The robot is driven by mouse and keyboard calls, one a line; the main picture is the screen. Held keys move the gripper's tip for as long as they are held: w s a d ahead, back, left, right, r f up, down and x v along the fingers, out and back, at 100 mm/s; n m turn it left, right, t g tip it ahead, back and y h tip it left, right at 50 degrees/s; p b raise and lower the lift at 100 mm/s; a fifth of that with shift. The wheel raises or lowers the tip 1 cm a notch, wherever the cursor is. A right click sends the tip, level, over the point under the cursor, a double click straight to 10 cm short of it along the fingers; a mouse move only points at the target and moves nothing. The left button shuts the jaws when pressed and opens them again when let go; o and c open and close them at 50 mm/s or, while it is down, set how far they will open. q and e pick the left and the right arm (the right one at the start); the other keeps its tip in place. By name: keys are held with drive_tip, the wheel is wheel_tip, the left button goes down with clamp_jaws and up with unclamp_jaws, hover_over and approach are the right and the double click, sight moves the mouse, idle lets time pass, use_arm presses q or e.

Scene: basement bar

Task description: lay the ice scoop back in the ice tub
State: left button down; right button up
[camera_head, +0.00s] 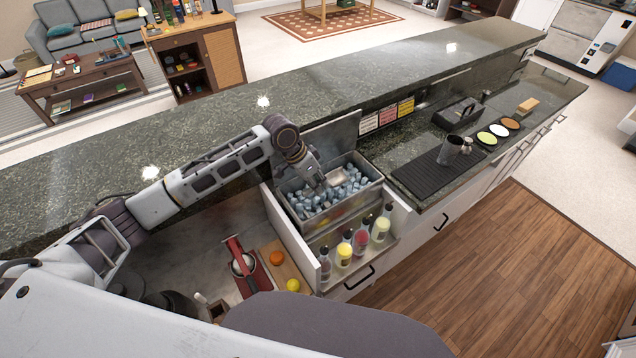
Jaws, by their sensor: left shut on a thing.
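The ice tub (343,212) is a metal bin full of bluish ice cubes, set into the counter behind a row of bottles. Its lid (333,138) stands up at the back. My left gripper (320,184) reaches down over the middle of the tub, close above the ice. It is shut on the ice scoop, whose small shiny metal part (337,178) shows just right of the fingers. The fingers hide much of the scoop, and I cannot tell whether it touches the ice. My right gripper is out of view.
Several bottles (361,242) stand in a rack along the tub's front. An orange (277,258), a lemon (293,285) and a red tool (240,262) lie left of it. A black mat (425,180) with a metal cup (450,150) is to the right. The raised bar top (380,90) runs behind.

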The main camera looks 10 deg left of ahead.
use_arm(q)
drive_tip(key=shift+f+b, duration=0.6)
drive_tip(key=shift+f, duration=0.3)
wheel_tip(320, 180, down, 10)
drive_tip(key=b, duration=0.6)
idle(0.7)
drive_tip(key=shift+p, duration=0.3)
idle(0.8)
drive_tip(key=shift+s+f+p, duration=0.1)
drive_tip(key=shift+f+p, duration=0.25)
drive_tip(key=shift+f, duration=0.05)
idle(1.7)
drive_tip(key=c, duration=1.3)
unclamp_jaws()
drive_tip(key=shift+c, duration=0.2)
drive_tip(key=shift+r, duration=0.1)
drive_tip(key=shift+r, duration=0.1)
